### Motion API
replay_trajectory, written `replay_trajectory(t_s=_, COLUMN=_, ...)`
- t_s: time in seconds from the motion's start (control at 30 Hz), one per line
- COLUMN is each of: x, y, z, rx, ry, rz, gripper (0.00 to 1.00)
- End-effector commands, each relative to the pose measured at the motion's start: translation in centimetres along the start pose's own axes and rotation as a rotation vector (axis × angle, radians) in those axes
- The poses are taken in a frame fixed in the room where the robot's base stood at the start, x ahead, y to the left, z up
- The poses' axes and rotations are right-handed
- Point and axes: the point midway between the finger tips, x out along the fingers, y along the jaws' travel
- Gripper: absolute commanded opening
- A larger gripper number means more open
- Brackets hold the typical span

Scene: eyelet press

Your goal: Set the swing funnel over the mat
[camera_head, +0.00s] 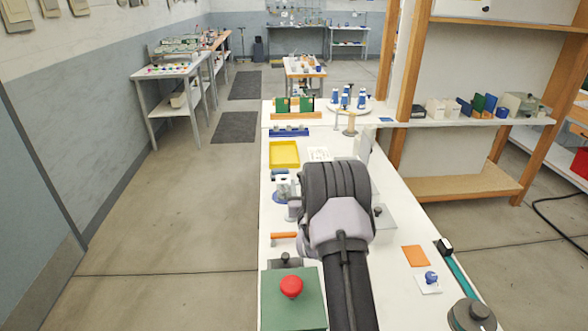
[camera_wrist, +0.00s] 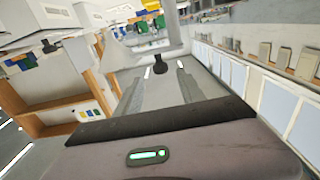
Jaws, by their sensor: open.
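My gripper (camera_wrist: 160,88) is open, its two pale fingers spread apart in the wrist view with nothing held between them. Just beyond the fingertips is a black knob (camera_wrist: 158,66) on a pale grey part, which may belong to the swing funnel; I cannot tell for sure. In the head view my arm covers the gripper and much of the bench middle. The funnel cannot be made out clearly there. An orange square (camera_head: 415,256) lies flat on the bench right of my arm; it may be the mat, but I cannot tell.
The white bench (camera_head: 395,290) carries a yellow tray (camera_head: 284,154), a green box with a red button (camera_head: 291,287), an orange-handled item (camera_head: 284,236), a blue-knobbed piece (camera_head: 431,278) and a dark round weight (camera_head: 470,315). Blue spools (camera_head: 346,99) stand at the far end.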

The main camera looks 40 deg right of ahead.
Motion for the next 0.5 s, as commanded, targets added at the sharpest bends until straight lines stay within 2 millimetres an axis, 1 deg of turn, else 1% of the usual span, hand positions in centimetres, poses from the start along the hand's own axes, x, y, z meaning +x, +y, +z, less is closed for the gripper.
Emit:
replay_trajectory(t_s=0.03, x=1.3, y=-0.1, z=0.1, rx=0.0, ry=0.002, rz=-0.001, gripper=0.46)
replay_trajectory(t_s=0.1, x=3.2, y=-0.1, z=0.1, rx=0.0, ry=0.002, rz=-0.001, gripper=0.46)
replay_trajectory(t_s=0.2, x=5.5, y=-0.1, z=0.2, rx=0.0, ry=0.001, rz=-0.001, gripper=0.46)
replay_trajectory(t_s=0.33, x=7.8, y=-0.1, z=0.1, rx=0.0, ry=0.0, rz=-0.002, gripper=0.46)
replay_trajectory(t_s=0.5, x=9.3, y=-0.2, z=0.1, rx=0.0, ry=-0.001, rz=-0.002, gripper=0.46)
